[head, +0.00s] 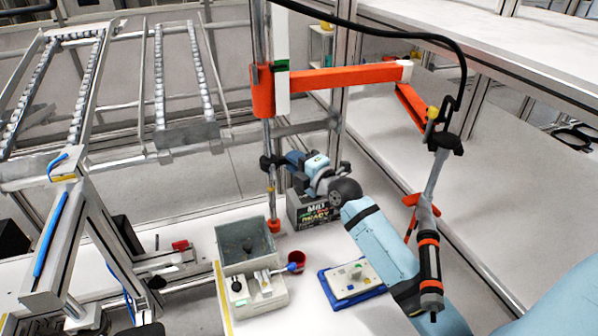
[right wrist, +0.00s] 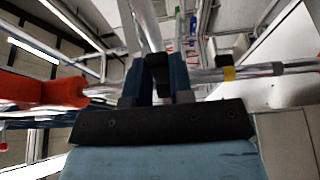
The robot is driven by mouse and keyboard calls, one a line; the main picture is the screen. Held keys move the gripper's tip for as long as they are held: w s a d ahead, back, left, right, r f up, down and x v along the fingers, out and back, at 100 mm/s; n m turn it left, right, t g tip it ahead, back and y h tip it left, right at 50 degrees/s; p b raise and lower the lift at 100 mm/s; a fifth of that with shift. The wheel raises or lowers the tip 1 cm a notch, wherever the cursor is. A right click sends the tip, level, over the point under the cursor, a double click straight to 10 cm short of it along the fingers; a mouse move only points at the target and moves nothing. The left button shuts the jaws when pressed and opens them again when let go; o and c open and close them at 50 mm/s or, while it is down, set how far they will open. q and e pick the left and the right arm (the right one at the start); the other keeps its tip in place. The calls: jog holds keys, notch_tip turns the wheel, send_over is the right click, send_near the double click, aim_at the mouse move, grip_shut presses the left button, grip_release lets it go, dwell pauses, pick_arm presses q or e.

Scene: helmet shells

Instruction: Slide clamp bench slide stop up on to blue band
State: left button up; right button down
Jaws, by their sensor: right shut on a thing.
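The black slide stop (head: 267,162) sits around the upright metal pole (head: 270,139), part-way up its lower half. My right gripper (head: 281,161) reaches in from the right and is shut on the stop. In the right wrist view its two blue fingers (right wrist: 158,78) have the black stop (right wrist: 157,68) between them. A yellow band (head: 269,189) is on the pole below the stop; it also shows in the right wrist view (right wrist: 229,73). I cannot make out a blue band on the pole; the gripper may hide part of it. My left gripper is not in view.
An orange sleeve (head: 263,92) is higher on the pole and carries an orange jointed arm (head: 335,78) with a hanging driver tool (head: 429,262). A grey bin (head: 246,244), red cup (head: 297,260), blue tray (head: 331,292) and dark lettered box (head: 305,212) stand near the pole's foot.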

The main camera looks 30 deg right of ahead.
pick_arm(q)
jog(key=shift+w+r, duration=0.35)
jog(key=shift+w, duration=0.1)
pick_arm(e)
jog(key=shift+r, duration=0.35)
jog(key=c, duration=1.3)
grip_release()
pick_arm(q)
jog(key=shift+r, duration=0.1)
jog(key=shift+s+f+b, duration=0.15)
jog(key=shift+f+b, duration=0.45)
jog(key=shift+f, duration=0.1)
pick_arm(e)
jog(key=s, duration=0.5)
jog(key=s+d, duration=0.1)
jog(key=s, duration=0.1)
jog(key=shift+s, duration=0.2)
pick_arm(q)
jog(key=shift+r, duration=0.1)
pick_arm(e)
jog(key=shift+f, duration=0.1)
